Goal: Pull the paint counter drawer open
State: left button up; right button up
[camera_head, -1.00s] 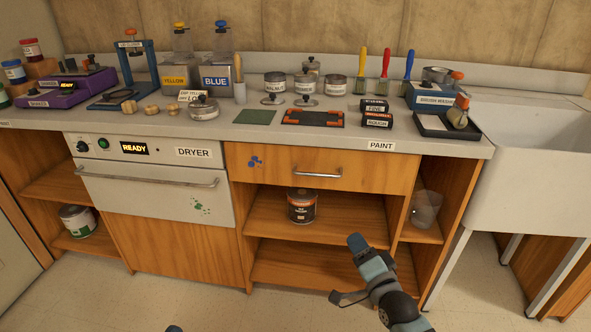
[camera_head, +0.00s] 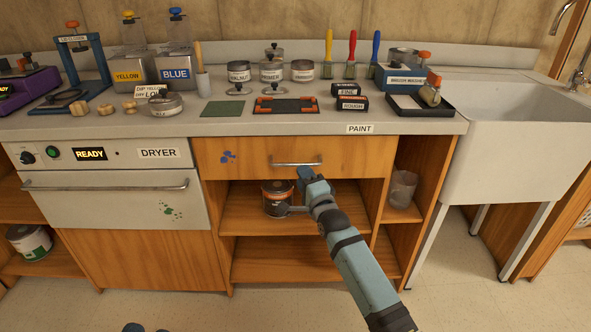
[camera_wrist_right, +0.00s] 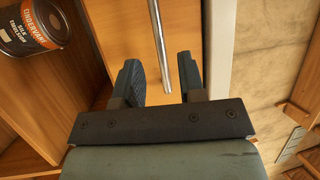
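The paint counter drawer (camera_head: 240,171) is a wooden front with blue spots, under the counter edge labelled PAINT. It looks shut, flush with the cabinet. Its metal bar handle (camera_head: 297,163) runs across the front. My right gripper (camera_head: 303,173) is at the handle, just below its right part. In the right wrist view its two fingers (camera_wrist_right: 160,78) are apart with nothing gripped. The handle bar (camera_wrist_right: 158,45) shows in the gap between them, its end low in the gap; I cannot tell its depth. Only small dark-blue bits, perhaps my left gripper (camera_head: 145,327), show at the bottom edge.
A dark paint can (camera_head: 277,200) stands on the open shelf below the drawer, close to my right gripper; it also shows in the wrist view (camera_wrist_right: 30,28). The dryer (camera_head: 110,185) adjoins on the left, the sink (camera_head: 525,150) on the right. The counter top holds several tools and jars.

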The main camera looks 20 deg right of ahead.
aim_at(296, 165)
pick_arm(q)
notch_tip(296, 165, down, 3)
jog(key=shift+w+g+b, duration=0.15)
jog(key=shift+g+b, duration=0.45)
jog(key=shift+b, duration=0.05)
pick_arm(e)
jog(key=x, duration=0.5)
jog(key=shift+w+r, duration=0.1)
jog(key=shift+w, duration=0.25)
grip_shut()
